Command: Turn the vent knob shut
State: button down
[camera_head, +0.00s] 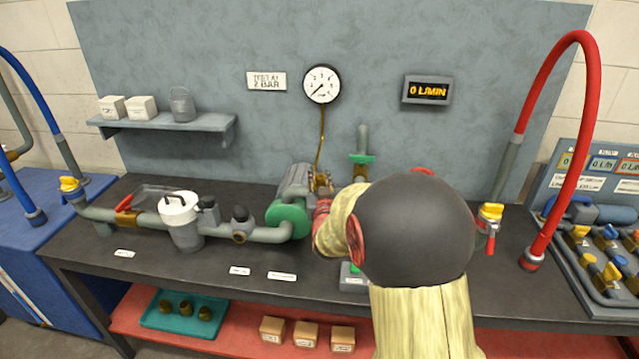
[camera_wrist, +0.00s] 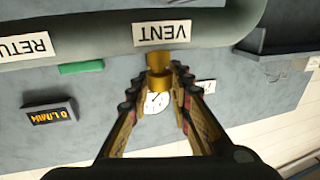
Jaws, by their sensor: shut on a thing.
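The vent knob (camera_wrist: 159,62) is a small brass-coloured cylinder on a grey-green pipe, just below a white VENT label (camera_wrist: 162,32) in the wrist view. My gripper (camera_wrist: 160,78) is shut on it, with one dark ribbed finger on each side. Part of the knob shows between the fingertips. In the head view my arm covers much of the middle of the bench and hides the grip.
A round gauge (camera_head: 322,84) reads near the low end of its scale. A display (camera_head: 428,90) shows 0 L/MIN. A white-lidded filter (camera_head: 180,218) and pipework stand left on the bench. A red hose (camera_head: 588,110) arches on the right.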

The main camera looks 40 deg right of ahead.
jog(key=m+g+h, duration=0.2)
jog(key=shift+w+a+h, duration=0.15)
jog(key=shift+h, duration=0.15)
jog(key=m+g+h+p, duration=0.1)
jog(key=g, duration=0.1)
jog(key=m+g+h+p, duration=0.1)
jog(key=m+g+p, duration=0.1)
jog(key=shift+r+h, duration=0.15)
jog(key=shift+h, duration=0.15)
jog(key=m+g+h+p, duration=0.1)
jog(key=m+g+p, duration=0.1)
jog(key=g+p, duration=0.1)
jog(key=shift+m+g+h, duration=0.3)
jog(key=shift+m+g, duration=0.1)
jog(key=shift+g, duration=0.1)
jog(key=m+g+p, duration=0.1)
jog(key=m+g, duration=0.1)
jog(key=g, duration=0.1)
jog(key=m+g+p, duration=0.1)
jog(key=g+p, duration=0.1)
jog(key=shift+m+g+h, duration=0.3)
jog(key=shift+m+g, duration=0.1)
jog(key=shift+p, duration=0.35)
jog(key=c, duration=1.6)
grip_release()
jog(key=shift+d, duration=0.2)
jog(key=a, duration=0.8)
jog(key=w+a, duration=0.1)
jog(key=a, duration=0.3)
